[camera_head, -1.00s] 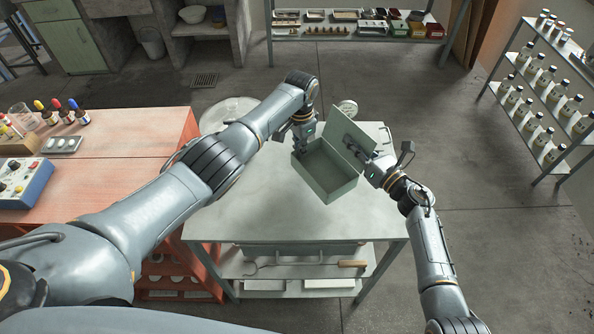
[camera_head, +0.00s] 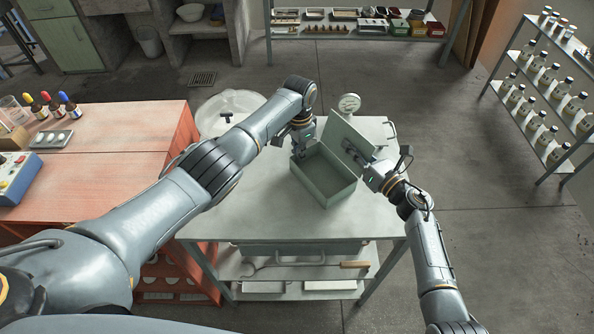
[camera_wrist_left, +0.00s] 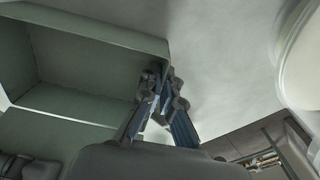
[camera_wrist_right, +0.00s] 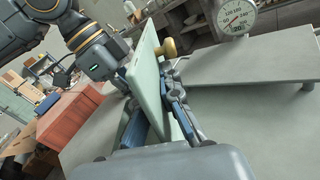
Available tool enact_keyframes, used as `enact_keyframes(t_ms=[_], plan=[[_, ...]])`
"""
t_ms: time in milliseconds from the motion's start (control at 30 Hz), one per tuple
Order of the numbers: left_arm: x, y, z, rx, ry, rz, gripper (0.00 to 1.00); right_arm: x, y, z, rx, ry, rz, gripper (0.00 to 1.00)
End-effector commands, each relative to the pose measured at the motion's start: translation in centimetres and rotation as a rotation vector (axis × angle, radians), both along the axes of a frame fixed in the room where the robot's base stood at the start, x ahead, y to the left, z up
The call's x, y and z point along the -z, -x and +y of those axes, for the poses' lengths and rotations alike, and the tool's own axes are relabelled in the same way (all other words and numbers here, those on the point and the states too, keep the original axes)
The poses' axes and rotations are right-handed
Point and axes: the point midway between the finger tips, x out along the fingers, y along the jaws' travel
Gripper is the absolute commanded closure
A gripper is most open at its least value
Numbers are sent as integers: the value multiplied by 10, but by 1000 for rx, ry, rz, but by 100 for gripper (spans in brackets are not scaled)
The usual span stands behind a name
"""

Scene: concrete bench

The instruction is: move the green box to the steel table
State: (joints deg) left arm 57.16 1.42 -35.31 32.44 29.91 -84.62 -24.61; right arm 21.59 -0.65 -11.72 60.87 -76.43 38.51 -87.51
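The green box (camera_head: 322,188) is open, over the middle of the pale grey steel table (camera_head: 238,216). Its lid stands up at the back right. I cannot tell whether its bottom touches the table. My left gripper (camera_head: 299,150) is at the box's back-left corner, with its fingers closed at the wall edge; the box fills the left of the left wrist view (camera_wrist_left: 85,60). My right gripper (camera_head: 360,160) is shut on the lid; in the right wrist view its fingers lie on both sides of the lid panel (camera_wrist_right: 150,85). The fingertips are partly hidden.
A dial scale (camera_head: 349,104) stands at the table's back edge. An orange bench (camera_head: 110,155) with bottles and a device adjoins on the left. A bottle rack (camera_head: 548,100) stands at the right. The table's front and right are clear.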

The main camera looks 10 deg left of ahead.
Motion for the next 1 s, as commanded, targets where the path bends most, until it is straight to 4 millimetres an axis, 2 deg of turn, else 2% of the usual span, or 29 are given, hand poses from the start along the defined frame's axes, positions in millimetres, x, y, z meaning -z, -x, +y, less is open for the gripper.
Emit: enact_keyframes(t_ms=[33,100,133,433,567,667,1000], plan=[[1,1,-1,2,2,2,92,-1,0,1,-1,-3,-3,90],[0,1,-1,2,2,3,77,-2,0,1,-1,-3,-2,76],[0,1,-1,2,1,2,72,-2,0,1,-1,-3,-2,72],[-1,0,0,0,1,1,72,-1,0,0,-1,-1,-1,72],[-8,-1,0,1,2,-2,72,0,0,0,0,0,0,72],[-22,-1,0,2,2,-2,72,0,0,0,0,0,0,72],[-93,-1,0,1,2,-2,72,0,0,0,0,0,0,72]])
